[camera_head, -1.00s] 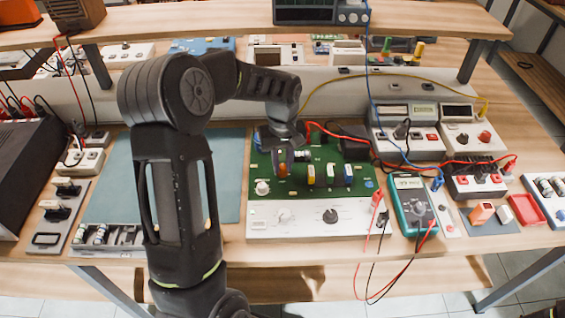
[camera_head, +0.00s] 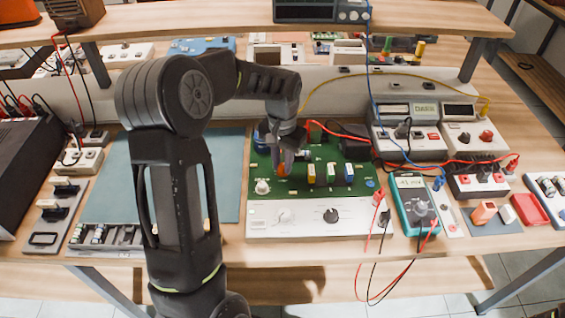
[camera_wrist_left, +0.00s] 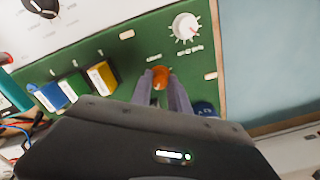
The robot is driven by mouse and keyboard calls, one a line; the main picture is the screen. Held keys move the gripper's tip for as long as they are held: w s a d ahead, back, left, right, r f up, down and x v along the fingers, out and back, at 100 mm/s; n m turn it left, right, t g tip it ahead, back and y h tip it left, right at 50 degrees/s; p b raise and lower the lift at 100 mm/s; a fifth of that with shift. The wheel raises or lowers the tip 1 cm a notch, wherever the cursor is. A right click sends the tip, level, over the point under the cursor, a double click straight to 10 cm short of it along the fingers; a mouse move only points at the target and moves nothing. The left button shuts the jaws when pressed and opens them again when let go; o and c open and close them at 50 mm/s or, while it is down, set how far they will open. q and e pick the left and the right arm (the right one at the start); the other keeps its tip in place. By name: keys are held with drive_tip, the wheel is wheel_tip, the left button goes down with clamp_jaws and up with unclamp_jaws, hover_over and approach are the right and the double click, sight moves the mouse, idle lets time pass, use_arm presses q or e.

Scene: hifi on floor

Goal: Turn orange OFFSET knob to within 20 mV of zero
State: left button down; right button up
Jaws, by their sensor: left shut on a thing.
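The orange knob (camera_wrist_left: 160,76) stands on the green circuit board (camera_wrist_left: 125,60). In the wrist view it shows between the two fingertips of my left gripper (camera_wrist_left: 161,80), which is shut on it. In the head view, my left gripper (camera_head: 283,163) reaches down onto the board from above, and a bit of the orange knob (camera_head: 281,170) shows beside the fingers. The blue-green multimeter (camera_head: 413,203) lies right of the board; its screen is too small to read. My right gripper is not in view.
A white knob (camera_wrist_left: 186,27) sits near the orange one. Red and black leads (camera_head: 383,245) hang over the table's front edge. A blue-green mat (camera_head: 225,180) lies clear at left.

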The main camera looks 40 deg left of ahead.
sight(283, 166)
use_arm(q)
drive_tip(key=m, duration=0.4)
drive_tip(key=shift+m, duration=0.4)
drive_tip(key=c, duration=1.3)
unclamp_jaws()
drive_tip(key=shift+o, duration=0.2)
drive_tip(key=shift+r+b, duration=0.55)
drive_tip(key=shift+r, duration=3.4)
drive_tip(key=shift+d+f, duration=0.1)
